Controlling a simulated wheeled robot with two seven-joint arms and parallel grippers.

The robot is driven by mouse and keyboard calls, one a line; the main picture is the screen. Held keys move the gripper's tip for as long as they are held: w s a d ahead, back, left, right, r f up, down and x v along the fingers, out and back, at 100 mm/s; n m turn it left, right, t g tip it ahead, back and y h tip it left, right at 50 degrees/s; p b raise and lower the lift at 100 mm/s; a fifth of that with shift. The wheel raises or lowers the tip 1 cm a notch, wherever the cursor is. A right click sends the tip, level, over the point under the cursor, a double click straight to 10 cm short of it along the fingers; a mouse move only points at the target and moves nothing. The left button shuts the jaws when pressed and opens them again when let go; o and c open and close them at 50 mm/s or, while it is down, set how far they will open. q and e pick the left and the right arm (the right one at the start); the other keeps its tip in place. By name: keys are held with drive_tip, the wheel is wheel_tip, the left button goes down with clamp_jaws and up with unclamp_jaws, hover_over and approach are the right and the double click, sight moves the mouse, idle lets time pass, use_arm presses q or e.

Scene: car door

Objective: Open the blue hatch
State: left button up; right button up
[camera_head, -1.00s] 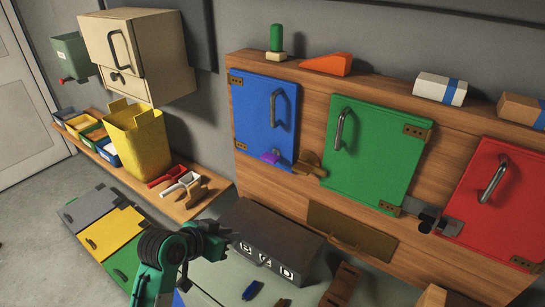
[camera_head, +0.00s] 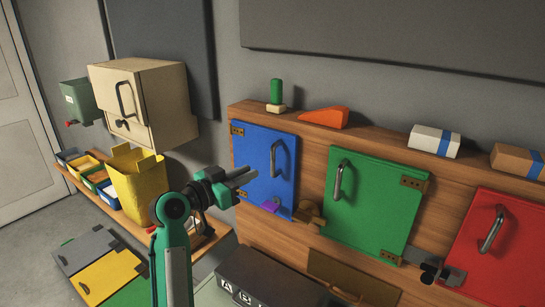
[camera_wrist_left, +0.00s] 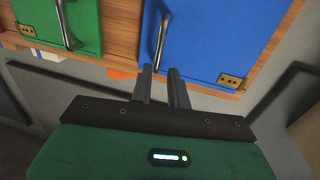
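The blue hatch (camera_head: 262,150) is a flat blue door, set shut in the wooden cabinet, with hinges on its left edge and a curved grey handle (camera_head: 281,160) on its right. A purple piece (camera_head: 270,206) sits at its bottom edge, beside a brown wooden latch (camera_head: 308,212). My left gripper (camera_head: 251,174) is open and empty, its fingers a small gap apart, in front of the hatch's left part and left of the handle. In the left wrist view the blue hatch (camera_wrist_left: 215,40) and its handle (camera_wrist_left: 161,40) lie beyond the fingertips. My right gripper is out of view.
The green hatch (camera_head: 372,205) and red hatch (camera_head: 500,245) are to the right. A yellow bin (camera_head: 138,185) and a cream box (camera_head: 145,100) are left of my arm.

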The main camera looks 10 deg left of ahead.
sight(273, 172)
use_arm(q)
drive_tip(key=shift+p+x, duration=1.7)
drive_tip(key=shift+x, duration=3.1)
drive_tip(key=shift+c, duration=0.3)
clamp_jaws()
